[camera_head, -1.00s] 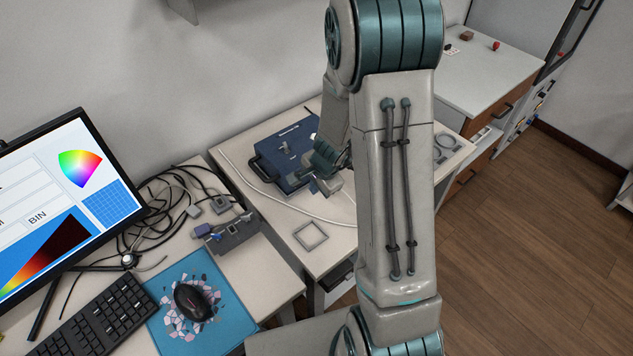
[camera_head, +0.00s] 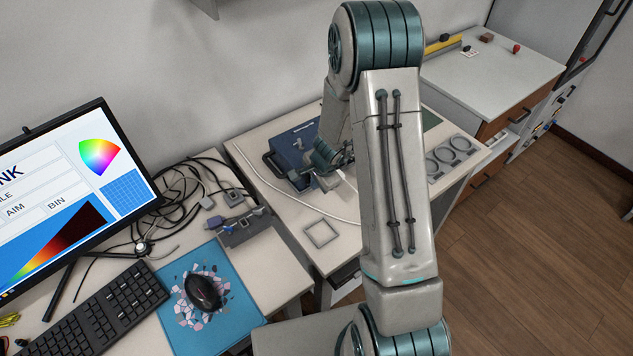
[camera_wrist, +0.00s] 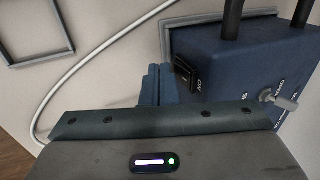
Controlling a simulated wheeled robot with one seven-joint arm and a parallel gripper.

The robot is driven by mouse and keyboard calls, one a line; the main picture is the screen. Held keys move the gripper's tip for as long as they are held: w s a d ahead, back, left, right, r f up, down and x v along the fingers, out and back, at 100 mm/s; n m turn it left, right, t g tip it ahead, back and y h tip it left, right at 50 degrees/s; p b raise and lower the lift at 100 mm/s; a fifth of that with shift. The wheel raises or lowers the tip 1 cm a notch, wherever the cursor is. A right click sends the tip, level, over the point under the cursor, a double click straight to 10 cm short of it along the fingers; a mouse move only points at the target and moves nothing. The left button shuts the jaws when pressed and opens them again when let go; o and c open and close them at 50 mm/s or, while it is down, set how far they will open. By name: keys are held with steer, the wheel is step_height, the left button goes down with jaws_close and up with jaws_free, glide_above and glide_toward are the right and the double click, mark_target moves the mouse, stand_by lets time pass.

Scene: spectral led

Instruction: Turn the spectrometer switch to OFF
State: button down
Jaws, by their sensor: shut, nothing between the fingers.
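The spectrometer is a dark blue box (camera_head: 290,142) on the white table, partly hidden by my arm in the head view. In the wrist view the box (camera_wrist: 235,60) fills the upper right. A black rocker switch (camera_wrist: 186,75) sits on its edge near my fingers, with small white lettering beside it that I cannot read surely. A metal toggle lever (camera_wrist: 280,98) stands on another face, to the right. My gripper (camera_wrist: 158,84) is shut and empty, its blue fingertips just left of the rocker switch. I cannot tell whether they touch it. The head view shows the gripper (camera_head: 328,182) at the box's near side.
A white cable (camera_wrist: 85,62) curves across the table beside the box. A flat square frame (camera_head: 321,233) lies in front. Two black posts (camera_wrist: 232,18) rise by the box. A monitor (camera_head: 75,190), keyboard (camera_head: 95,312) and tangled cables stand left.

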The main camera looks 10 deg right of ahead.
steer(key=shift+f, duration=0.15)
steer(key=b, duration=0.2)
steer(key=shift+w+f+b, duration=0.15)
steer(key=shift+f+b, duration=0.1)
steer(key=shift+b, duration=0.1)
steer(key=shift+w+a+t+b, duration=0.1)
steer(key=shift+t+b, duration=0.2)
steer(key=shift+b, duration=0.75)
steer(key=b, duration=0.4)
steer(key=shift+a+f+t+y, duration=0.1)
steer(key=shift+t+y, duration=0.2)
steer(key=shift+r, duration=0.2)
steer(key=shift+r+p, duration=0.7)
steer(key=shift+p, duration=0.05)
steer(key=shift+f+b, duration=0.15)
steer(key=shift+b, duration=0.15)
steer(key=s+b, duration=0.1)
steer(key=s+d+b, duration=0.1)
steer(key=s+f, duration=0.1)
steer(key=shift+s+d+f+b, duration=0.1)
steer(key=shift+s+d+b, duration=0.05)
steer(key=shift+d+b, duration=0.25)
steer(key=s+f+p+v, duration=0.1)
steer(key=p+v, duration=0.1)
steer(key=v, duration=0.8)
steer(key=shift+s+d+r+p, duration=0.25)
steer(key=shift+s+p, duration=0.15)
steer(key=shift+s, duration=0.1)
